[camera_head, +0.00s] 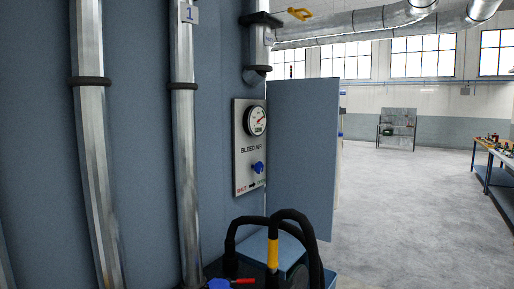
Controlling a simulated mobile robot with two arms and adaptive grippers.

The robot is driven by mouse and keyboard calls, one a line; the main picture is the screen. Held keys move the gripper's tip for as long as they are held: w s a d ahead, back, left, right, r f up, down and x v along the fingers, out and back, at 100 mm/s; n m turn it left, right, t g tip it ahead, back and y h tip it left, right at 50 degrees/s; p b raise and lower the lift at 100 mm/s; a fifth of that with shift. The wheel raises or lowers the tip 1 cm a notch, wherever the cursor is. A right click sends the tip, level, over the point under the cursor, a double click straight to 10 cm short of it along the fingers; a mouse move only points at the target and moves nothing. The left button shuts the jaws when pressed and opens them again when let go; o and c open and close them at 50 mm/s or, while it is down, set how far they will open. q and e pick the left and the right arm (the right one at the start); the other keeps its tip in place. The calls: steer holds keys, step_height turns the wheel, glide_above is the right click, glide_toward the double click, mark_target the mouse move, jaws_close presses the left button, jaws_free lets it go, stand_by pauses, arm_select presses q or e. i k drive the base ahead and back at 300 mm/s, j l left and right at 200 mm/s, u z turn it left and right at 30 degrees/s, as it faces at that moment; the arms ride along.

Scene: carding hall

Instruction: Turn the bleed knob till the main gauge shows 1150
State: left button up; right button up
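A pale panel (239,170) marked "BLEED AIR" is fixed to the blue-grey wall and is seen at a slant. Near its top is a round gauge (255,121) with a white face, dark rim and reddish needle; the reading is too small to tell. Below it is the blue bleed knob (258,167). Under the knob are a red "SHUT" label, an arrow and a second, greenish label at the right that I cannot read surely. Neither of my grippers is in view, and nothing touches the knob.
A blue-grey door-like panel (302,155) juts out just right of the gauge panel. Black curved hoses (289,216), one with a yellow band (272,250), rise below it. Metal pipes (185,180) run down the left wall. Open floor (410,220) lies right, with a workbench (493,163) beyond.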

mark_target(259, 167)
steer(key=i+l+u, duration=0.3)
steer(key=l, duration=0.3)
steer(key=i+l+u, duration=0.25)
steer(key=i+l, duration=0.15)
steer(key=l, duration=0.25)
steer(key=i+l+u, duration=0.15)
steer(key=l, duration=0.2)
